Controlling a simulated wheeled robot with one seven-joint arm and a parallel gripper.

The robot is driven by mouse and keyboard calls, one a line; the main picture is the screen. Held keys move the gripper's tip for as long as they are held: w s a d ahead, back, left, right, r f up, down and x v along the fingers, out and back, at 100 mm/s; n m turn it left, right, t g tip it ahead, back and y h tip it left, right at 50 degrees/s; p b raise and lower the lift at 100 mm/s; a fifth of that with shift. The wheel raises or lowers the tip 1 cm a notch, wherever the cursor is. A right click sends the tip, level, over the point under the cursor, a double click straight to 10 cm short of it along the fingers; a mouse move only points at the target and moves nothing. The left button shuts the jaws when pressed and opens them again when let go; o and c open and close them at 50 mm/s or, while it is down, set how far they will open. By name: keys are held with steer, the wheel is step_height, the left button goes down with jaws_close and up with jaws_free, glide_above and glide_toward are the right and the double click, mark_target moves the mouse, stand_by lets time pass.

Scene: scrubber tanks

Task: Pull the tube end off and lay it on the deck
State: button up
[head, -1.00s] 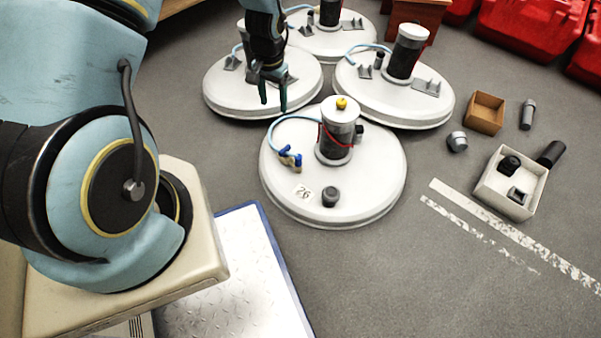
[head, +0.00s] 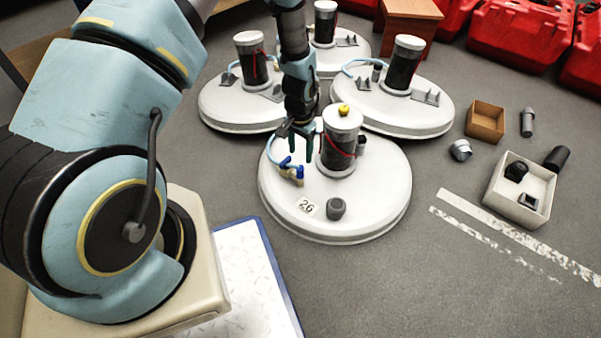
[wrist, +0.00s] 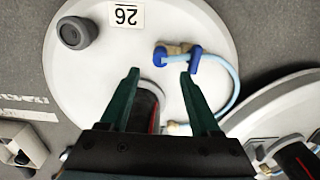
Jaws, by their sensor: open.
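The nearest round white deck (head: 370,215), marked 26, carries a dark canister (head: 337,158) with a yellow knob on top. A light blue tube runs to a blue-and-brass fitting (head: 290,169) on the deck's left side. In the wrist view the tube (wrist: 237,78) curves from the canister side to the blue tube end (wrist: 193,61) at the brass piece. My gripper (head: 293,152) is open and empty above the deck, between the canister and the fitting. In the wrist view my gripper (wrist: 159,76) has its right fingertip just below the tube end; contact cannot be told.
A grey knob (head: 336,208) stands on the deck's front. Three similar tanks stand behind, one (head: 420,115) close at right. A brown box (head: 486,121), a white box (head: 500,208) and loose parts lie on the floor at right.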

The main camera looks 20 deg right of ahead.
mark_target(300, 168)
step_height(300, 168, down, 9)
steer(key=b, duration=0.6)
steer(key=shift+r+p, duration=0.1)
steer(key=shift+p, duration=0.35)
stand_by(1.0)
jaws_close()
stand_by(0.6)
stand_by(1.0)
steer(key=shift+r+p, duration=2.5)
steer(key=shift+r, duration=0.5)
